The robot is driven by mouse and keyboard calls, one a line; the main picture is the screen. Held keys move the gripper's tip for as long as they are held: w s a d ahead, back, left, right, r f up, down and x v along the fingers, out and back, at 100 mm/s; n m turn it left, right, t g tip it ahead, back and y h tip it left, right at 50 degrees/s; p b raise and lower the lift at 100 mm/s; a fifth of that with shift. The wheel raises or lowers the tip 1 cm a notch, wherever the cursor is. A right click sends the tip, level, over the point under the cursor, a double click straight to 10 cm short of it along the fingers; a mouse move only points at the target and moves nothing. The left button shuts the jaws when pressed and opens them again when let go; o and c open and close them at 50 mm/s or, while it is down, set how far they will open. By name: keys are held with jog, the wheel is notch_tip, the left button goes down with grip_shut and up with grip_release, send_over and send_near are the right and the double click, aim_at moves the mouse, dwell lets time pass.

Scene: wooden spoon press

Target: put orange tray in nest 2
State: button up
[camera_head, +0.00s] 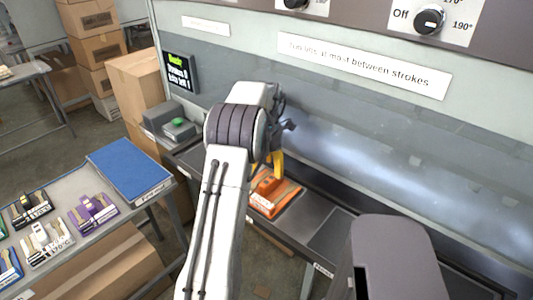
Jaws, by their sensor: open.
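The orange tray (284,202) lies on the dark bed (300,228) at the front of the press, right of my arm. It carries an upright orange part and has a pale label on its front edge. My gripper (274,168) is open, with its yellow fingers just above and behind the upright part. My wrist hides some of the gripper, and I cannot tell if the fingers touch the tray. A flat dark recess (331,233) shows to the right of the tray. A small label (323,270) on the bed's front edge is unreadable, so I cannot tell which place is nest 2.
A side table at left holds a blue mat (130,168), a purple tray (93,212), a white tray (47,243), a black tray (32,209) and others. A grey box with a green button (178,127) stands left of the bed. Cardboard boxes (135,82) stand behind.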

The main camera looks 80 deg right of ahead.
aim_at(266, 178)
notch_tip(266, 178, up, 7)
dwell(0.4)
jog(key=w+a+r+m+t+h, duration=0.15)
jog(key=w+a+r, duration=0.25)
jog(key=w+a, duration=0.8)
jog(key=w+a+r+m+g, duration=0.1)
jog(key=w+a+r+m, duration=0.2)
jog(key=w+a, duration=0.9)
jog(key=w+a+m+t, duration=0.2)
jog(key=w+a+m, duration=0.15)
jog(key=a, duration=0.95)
jog(key=s+a+f+m, duration=0.1)
jog(key=s+a+f, duration=0.1)
jog(key=a, duration=0.5)
jog(key=s+a+f+m+t+y, duration=0.1)
jog(key=s+a+f+m, duration=0.1)
jog(key=s+a, duration=0.3)
jog(key=shift+s+a+f+m, duration=0.3)
jog(key=shift+a+f, duration=0.45)
jog(key=shift+a, duration=0.4)
jog(key=shift+d+y, duration=0.15)
jog(key=shift+y, duration=0.1)
